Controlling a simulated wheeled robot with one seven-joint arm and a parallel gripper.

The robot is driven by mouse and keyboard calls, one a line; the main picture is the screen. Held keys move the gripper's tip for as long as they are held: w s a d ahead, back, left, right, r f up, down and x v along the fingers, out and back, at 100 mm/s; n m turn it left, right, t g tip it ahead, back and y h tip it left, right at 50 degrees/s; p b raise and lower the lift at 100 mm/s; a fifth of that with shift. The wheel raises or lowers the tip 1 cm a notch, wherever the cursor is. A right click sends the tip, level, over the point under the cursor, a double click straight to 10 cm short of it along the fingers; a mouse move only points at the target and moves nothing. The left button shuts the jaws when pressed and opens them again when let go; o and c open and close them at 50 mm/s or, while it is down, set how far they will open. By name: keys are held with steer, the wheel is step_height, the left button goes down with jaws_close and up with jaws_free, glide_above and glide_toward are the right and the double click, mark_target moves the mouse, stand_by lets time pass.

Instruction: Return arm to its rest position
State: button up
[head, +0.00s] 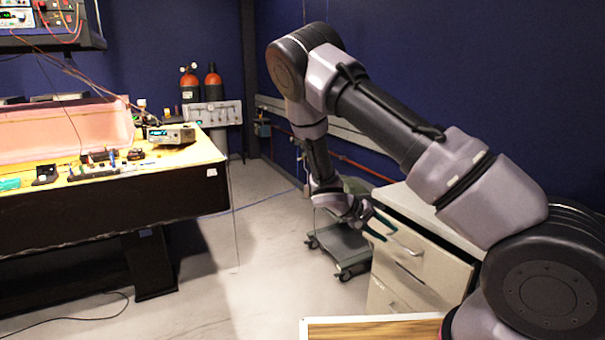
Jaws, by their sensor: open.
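My arm (390,120) rises from the lower right, bends at a high elbow near the top middle, and hangs down toward my gripper. My gripper (378,228) is open, and nothing shows between its fingers. In the picture it overlaps the front edge of a drawer cabinet and a dark cart; I cannot tell whether it is touching either.
A workbench (110,215) with electronics and a pink foam enclosure (65,132) stands at the left. The drawer cabinet (410,262) and wheeled cart (345,245) are near the gripper. A wooden surface with a white edge (375,328) lies at the bottom. Open floor (240,260) is between bench and cart.

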steer(key=s+r+m+y, duration=0.2)
steer(key=s+r+y, duration=0.25)
steer(key=r, duration=0.85)
steer(key=s+r+m+y, duration=0.2)
steer(key=s+r+y, duration=0.25)
steer(key=r, duration=0.75)
steer(key=s+a+r+t+y, duration=0.1)
steer(key=s+r+t+y, duration=0.2)
steer(key=s+r, duration=1)
steer(key=r+t, duration=0.2)
steer(key=t, duration=0.1)
steer(key=shift+s+y, duration=0.3)
steer(key=shift+s, duration=0.05)
